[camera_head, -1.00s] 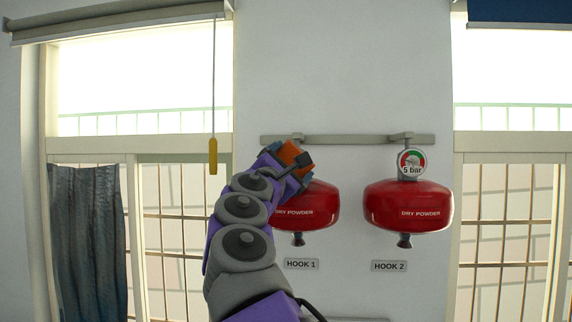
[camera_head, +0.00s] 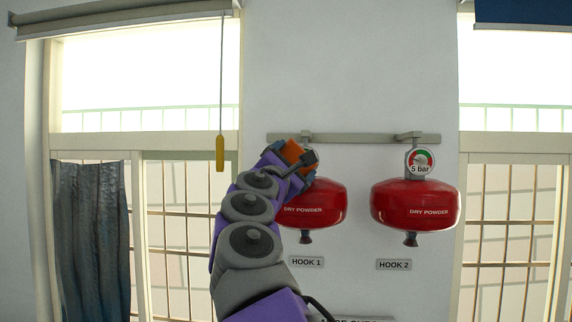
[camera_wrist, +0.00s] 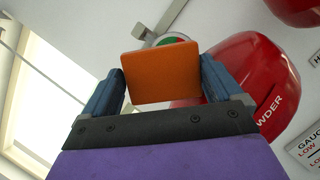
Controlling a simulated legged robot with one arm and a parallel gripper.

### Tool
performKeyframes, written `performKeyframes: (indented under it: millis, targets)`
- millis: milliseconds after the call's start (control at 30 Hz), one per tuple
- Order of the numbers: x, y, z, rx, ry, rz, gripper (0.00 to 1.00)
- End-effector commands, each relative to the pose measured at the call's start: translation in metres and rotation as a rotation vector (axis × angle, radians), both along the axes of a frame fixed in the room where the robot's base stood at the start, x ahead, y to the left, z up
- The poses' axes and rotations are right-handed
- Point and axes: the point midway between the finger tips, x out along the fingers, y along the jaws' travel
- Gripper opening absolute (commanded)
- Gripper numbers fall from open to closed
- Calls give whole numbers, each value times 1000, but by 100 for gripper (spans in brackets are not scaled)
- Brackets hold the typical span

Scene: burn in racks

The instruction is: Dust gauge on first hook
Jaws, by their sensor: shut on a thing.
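My gripper (camera_head: 294,160) is shut on an orange block (camera_wrist: 161,72), its blue fingers on either side of it. The block also shows at the arm's tip in the head view (camera_head: 292,152). The left red dry powder unit (camera_head: 316,200) hangs from the bar above the HOOK 1 label (camera_head: 306,262). Its gauge is hidden behind my gripper in the head view. In the wrist view part of the round gauge (camera_wrist: 171,40), with a green band, shows behind the block's top edge. I cannot tell whether the block touches it.
A second red unit (camera_head: 415,206) with a clear 5 bar gauge (camera_head: 420,161) hangs above the HOOK 2 label (camera_head: 394,265). Both hang from a grey wall bar (camera_head: 360,138). A yellow cord pull (camera_head: 220,153) and a dark curtain (camera_head: 92,235) are on the left.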

Motion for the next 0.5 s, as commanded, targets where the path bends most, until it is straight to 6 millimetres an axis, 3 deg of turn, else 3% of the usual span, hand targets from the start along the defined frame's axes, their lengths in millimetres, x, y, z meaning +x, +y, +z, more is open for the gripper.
performKeyframes:
  millis: [33,267,500]
  targets:
    - [4,-13,-7,6,14,-15,64]
    - [5,-42,-7,12,18,-17,64]
    - [5,-41,-4,9,14,-16,64]
